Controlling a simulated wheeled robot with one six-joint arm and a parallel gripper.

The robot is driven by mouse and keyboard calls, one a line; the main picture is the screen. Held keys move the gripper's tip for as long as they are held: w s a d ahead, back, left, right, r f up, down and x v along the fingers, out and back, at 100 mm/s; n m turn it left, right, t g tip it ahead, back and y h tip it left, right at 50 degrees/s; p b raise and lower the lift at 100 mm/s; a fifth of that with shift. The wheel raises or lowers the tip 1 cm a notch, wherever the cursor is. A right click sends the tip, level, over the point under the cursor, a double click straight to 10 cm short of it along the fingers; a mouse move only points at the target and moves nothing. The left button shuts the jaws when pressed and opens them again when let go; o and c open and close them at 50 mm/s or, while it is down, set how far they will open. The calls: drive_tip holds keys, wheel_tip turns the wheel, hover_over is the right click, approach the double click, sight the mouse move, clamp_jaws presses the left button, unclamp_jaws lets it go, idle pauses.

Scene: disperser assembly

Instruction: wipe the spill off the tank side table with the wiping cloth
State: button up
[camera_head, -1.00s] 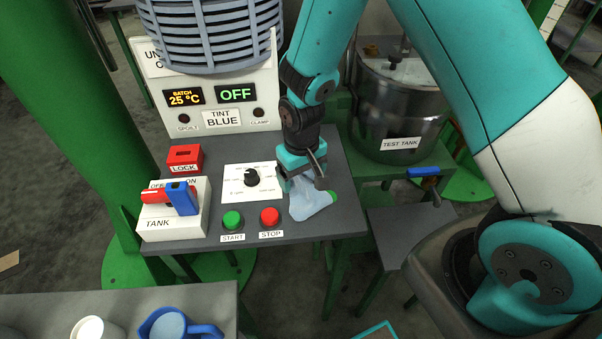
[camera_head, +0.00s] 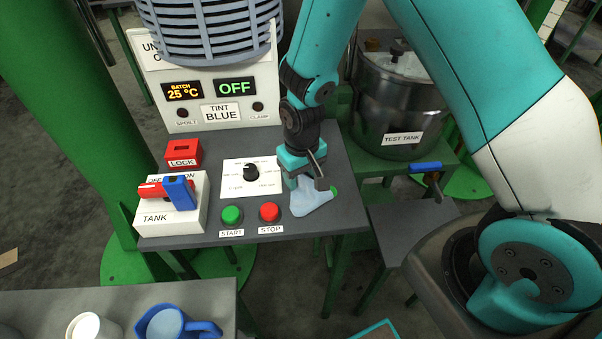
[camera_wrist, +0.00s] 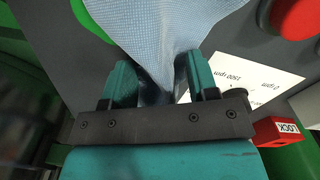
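The light blue wiping cloth (camera_head: 311,199) hangs from my gripper (camera_head: 305,182) onto the grey table (camera_head: 345,217), right of the red STOP button. In the wrist view, my gripper (camera_wrist: 160,88) is shut on the bunched cloth (camera_wrist: 165,30), which spreads out beyond the fingertips. A bright green patch (camera_head: 335,190) shows at the cloth's right edge; it also shows in the wrist view (camera_wrist: 90,20), partly covered by the cloth. It looks like a spill on the table top. Whether the cloth presses flat on the table cannot be told.
Left of the cloth are the dial plate (camera_head: 238,184), green START button (camera_head: 231,215), red STOP button (camera_head: 269,212), TANK switch box (camera_head: 160,220) and red LOCK block (camera_head: 184,153). The test tank (camera_head: 390,110) stands behind right.

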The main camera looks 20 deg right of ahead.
clamp_jaws()
drive_tip(key=shift+r+p, duration=0.4)
drive_tip(key=shift+p, duration=0.35)
drive_tip(key=shift+r+p, duration=0.1)
drive_tip(key=shift+p, duration=0.3)
